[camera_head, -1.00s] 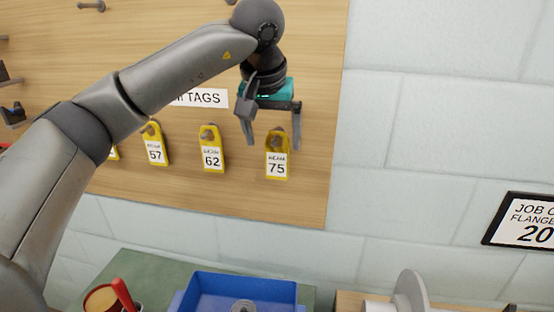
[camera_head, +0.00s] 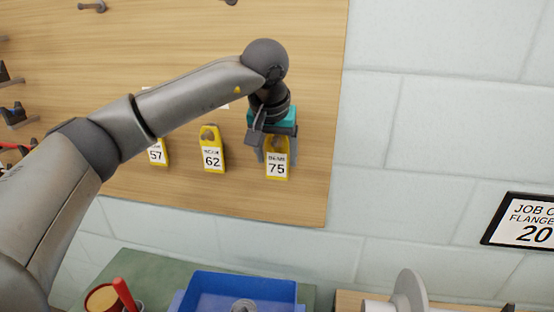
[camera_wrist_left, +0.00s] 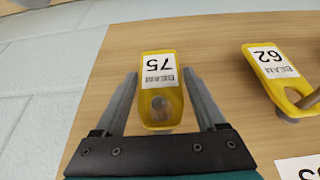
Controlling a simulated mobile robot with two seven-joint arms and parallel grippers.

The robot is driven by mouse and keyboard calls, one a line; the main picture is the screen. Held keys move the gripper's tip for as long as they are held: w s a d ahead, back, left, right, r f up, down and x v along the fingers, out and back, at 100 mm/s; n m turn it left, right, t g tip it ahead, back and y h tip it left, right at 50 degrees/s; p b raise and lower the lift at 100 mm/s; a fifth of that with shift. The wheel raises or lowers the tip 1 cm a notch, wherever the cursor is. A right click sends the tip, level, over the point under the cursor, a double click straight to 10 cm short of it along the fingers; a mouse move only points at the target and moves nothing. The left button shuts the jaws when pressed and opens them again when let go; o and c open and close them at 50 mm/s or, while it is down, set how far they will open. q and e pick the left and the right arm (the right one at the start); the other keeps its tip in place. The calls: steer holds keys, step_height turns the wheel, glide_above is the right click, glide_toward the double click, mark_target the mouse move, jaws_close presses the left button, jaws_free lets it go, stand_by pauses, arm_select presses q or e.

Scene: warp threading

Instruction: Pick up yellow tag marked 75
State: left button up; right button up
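The yellow tag marked 75 (camera_head: 278,170) hangs on a peg on the wooden board, at the right end of the row. It also shows in the left wrist view (camera_wrist_left: 160,88), upside down. My left gripper (camera_head: 276,158) is at this tag. In the left wrist view the two fingers (camera_wrist_left: 162,95) stand apart, one on each side of the tag, with a gap visible on both sides. My right gripper is in neither view.
The yellow tag marked 62 (camera_head: 212,150) hangs to the left, and the tag marked 57 (camera_head: 157,152) is partly behind my left arm. Below are a blue bin (camera_head: 240,287) and a cup (camera_head: 102,299). A framed job sign (camera_head: 524,222) is on the right wall.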

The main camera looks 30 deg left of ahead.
arm_select(q)
steer(key=c, duration=1)
steer(key=shift+o, duration=0.2)
steer(key=shift+r, duration=0.1)
